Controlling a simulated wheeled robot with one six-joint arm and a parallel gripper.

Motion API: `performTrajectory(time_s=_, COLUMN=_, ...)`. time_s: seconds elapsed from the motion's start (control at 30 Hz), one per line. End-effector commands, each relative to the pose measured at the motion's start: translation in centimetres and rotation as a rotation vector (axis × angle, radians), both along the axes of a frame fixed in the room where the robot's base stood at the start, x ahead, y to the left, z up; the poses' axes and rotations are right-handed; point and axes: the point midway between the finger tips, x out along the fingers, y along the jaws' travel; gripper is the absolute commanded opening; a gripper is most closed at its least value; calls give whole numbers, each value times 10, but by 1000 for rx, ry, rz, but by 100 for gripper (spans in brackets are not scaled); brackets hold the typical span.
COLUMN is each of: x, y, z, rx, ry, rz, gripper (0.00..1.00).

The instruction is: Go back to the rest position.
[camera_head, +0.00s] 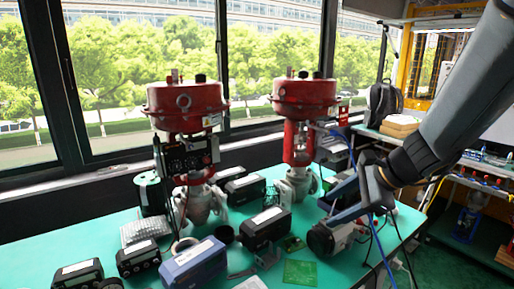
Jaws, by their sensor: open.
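My gripper (334,203) is at the end of my grey and black arm, which reaches in from the upper right. Its jaws are open, with nothing visible between them. It is over the right part of the green table (110,222), in front of and to the right of the right red valve actuator (303,95). A grey round-ended device (322,240) is just below the jaws; I cannot tell whether they touch. The left red valve actuator (187,105) stands farther left, with a black positioner (187,156) mounted on it.
A blue box (194,264), several black device boxes (265,228) and a green circuit board (299,273) lie on the table. Blue cables hang near my gripper. A shelf with a backpack (383,102) stands at the right. Windows line the back.

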Motion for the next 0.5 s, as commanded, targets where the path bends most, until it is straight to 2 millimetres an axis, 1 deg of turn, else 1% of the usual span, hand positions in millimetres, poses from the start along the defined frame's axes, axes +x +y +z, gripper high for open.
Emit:
performTrajectory(time_s=0.03, x=-22, y=12, z=-16, rx=-92, ry=10, rz=137, gripper=55)
performTrajectory(time_s=0.07, x=-34, y=16, z=-26, rx=-149, ry=12, rz=221, gripper=55)
performTrajectory(time_s=0.1, x=-50, y=20, z=-37, rx=-222, ry=12, rz=334, gripper=55)
performTrajectory(time_s=0.17, x=-72, y=22, z=-52, rx=-328, ry=8, rz=508, gripper=55)
performTrajectory(time_s=0.2, x=-85, y=23, z=-60, rx=-396, ry=0, rz=626, gripper=55)
performTrajectory(time_s=0.33, x=-121, y=19, z=-82, rx=-591, ry=-36, rz=1006, gripper=55)
performTrajectory(time_s=0.4, x=-133, y=15, z=-89, rx=-673, ry=-63, rz=1185, gripper=55)
performTrajectory(time_s=0.5, x=-143, y=11, z=-95, rx=-759, ry=-98, rz=1386, gripper=55)
